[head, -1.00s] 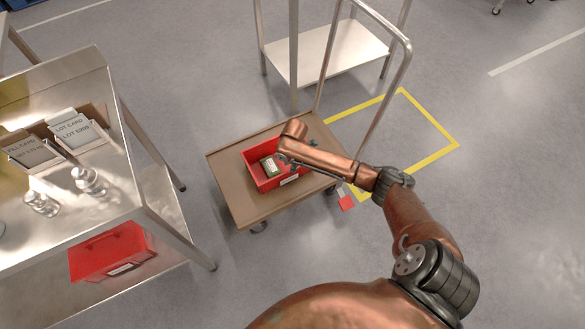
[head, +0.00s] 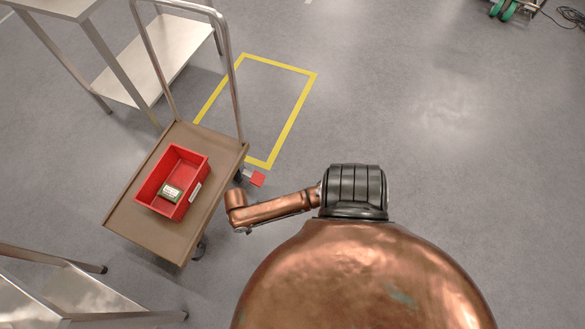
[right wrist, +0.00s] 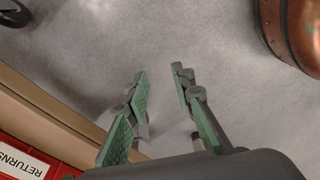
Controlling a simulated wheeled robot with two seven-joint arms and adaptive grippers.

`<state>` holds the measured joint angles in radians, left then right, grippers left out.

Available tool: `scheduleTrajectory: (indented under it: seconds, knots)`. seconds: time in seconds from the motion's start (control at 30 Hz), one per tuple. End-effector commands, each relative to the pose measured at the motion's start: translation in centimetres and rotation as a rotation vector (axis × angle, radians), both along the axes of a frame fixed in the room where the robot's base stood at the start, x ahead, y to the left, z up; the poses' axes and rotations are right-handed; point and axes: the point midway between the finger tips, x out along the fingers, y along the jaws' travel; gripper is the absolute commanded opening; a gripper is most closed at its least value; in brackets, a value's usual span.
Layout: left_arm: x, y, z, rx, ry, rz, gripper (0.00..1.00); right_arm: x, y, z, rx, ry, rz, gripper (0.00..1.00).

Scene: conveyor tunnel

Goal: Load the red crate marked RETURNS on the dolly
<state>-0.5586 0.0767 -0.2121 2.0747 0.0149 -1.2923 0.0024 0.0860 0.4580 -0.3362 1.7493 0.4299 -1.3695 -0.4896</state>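The red crate (head: 201,171) sits on the tan deck of the dolly (head: 150,227). A small green and white pack (head: 172,191) lies inside it. In the right wrist view the crate (right wrist: 62,171) shows at the lower left with its RETURNS label (right wrist: 25,160), beside the dolly's edge (right wrist: 55,117). My right gripper (right wrist: 160,85) is open and empty, pointing at bare floor just outside the dolly. In the head view its wrist is beside the dolly's right edge, and its fingers (head: 241,230) are mostly hidden. My left gripper is not in view.
A metal shelf rack (head: 140,75) stands behind. A metal bench (head: 25,305) is at lower left.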

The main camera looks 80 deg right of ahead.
Motion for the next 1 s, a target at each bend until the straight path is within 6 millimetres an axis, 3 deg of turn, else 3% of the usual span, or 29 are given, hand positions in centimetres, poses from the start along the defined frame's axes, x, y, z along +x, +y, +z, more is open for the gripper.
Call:
scheduleTrajectory:
  seconds: [0.03,0.2,0.4,0.5,0.6,1.0]
  knots:
    - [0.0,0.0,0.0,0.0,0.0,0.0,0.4,-3.9,1.3,-0.9,0.019,0.02,-0.08,0.23]
    - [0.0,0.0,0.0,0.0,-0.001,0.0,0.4,-14.1,3.3,-1.3,0.026,0.058,-0.386,0.23]
    - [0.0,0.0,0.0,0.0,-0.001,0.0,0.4,-22.7,3.2,0.4,-0.018,0.084,-0.697,0.23]
    - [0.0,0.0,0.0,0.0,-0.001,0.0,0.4,-24.9,2.7,1.1,-0.041,0.088,-0.784,0.23]
    - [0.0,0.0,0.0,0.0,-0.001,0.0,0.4,-25.9,2.4,1.5,-0.052,0.09,-0.825,0.23]
    - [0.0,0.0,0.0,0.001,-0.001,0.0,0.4,-26.1,2.4,1.5,-0.054,0.09,-0.831,0.23]
